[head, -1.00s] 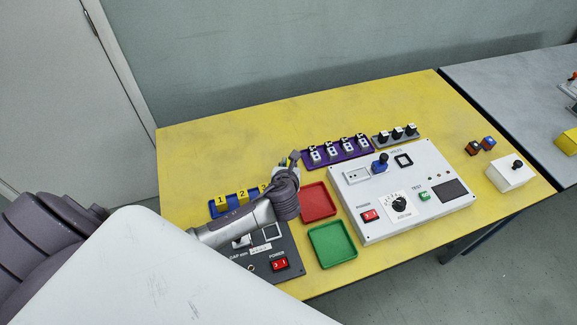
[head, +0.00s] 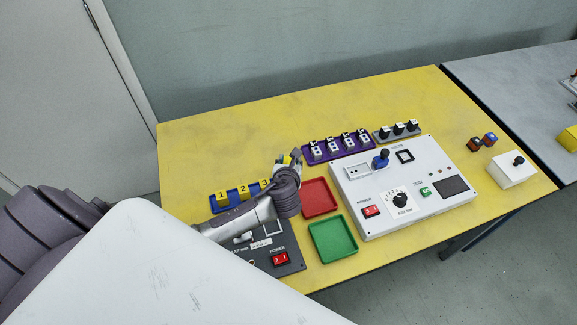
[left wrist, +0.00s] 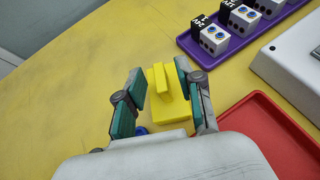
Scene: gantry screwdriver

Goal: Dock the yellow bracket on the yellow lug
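A yellow piece with a flat base and a narrow raised fin (left wrist: 161,80) shows in the left wrist view. I cannot tell whether it is the bracket or the lug. My left gripper (head: 290,160) is open, its green-padded fingers (left wrist: 160,69) on either side of the fin with gaps between. In the head view the gripper and wrist mostly hide this piece. Yellow blocks numbered 1 to 3 (head: 243,193) stand in a blue tray (head: 213,209) left of the gripper. No second matching piece is clearly visible. My right gripper is not in view.
A red tray (head: 319,198) and a green tray (head: 333,239) lie right of my wrist. A purple tray (head: 308,157) with white blocks is behind them. A white control panel (head: 370,222) stands to the right. A dark panel (head: 292,262) is partly under my forearm. The back-left tabletop is clear.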

